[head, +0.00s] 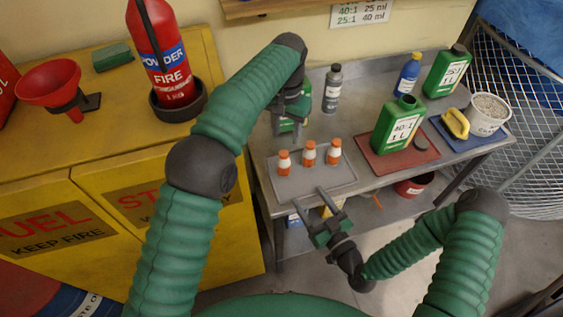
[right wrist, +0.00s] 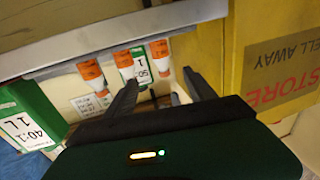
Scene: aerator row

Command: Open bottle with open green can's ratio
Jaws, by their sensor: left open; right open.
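Three small orange-and-white bottles (head: 309,155) stand upright in a row on a grey mat (head: 325,186). They also show in the right wrist view (right wrist: 124,62). My right gripper (head: 308,198) is open and empty at the mat's front edge; in the wrist view the bottle nearest the yellow cabinet (right wrist: 160,50) appears between its fingers, apart from them. My left gripper (head: 290,116) is open behind the row, partly hiding a green can.
A wall chart (head: 361,12) reads 40:1 25 ml and 25:1 40 ml. A grey bottle (head: 332,90), blue bottle (head: 408,75), another green can (head: 445,72) and a white bucket (head: 487,115) stand on the bench. A yellow cabinet (head: 120,160) holds a fire extinguisher (head: 155,50) and red funnel (head: 48,85).

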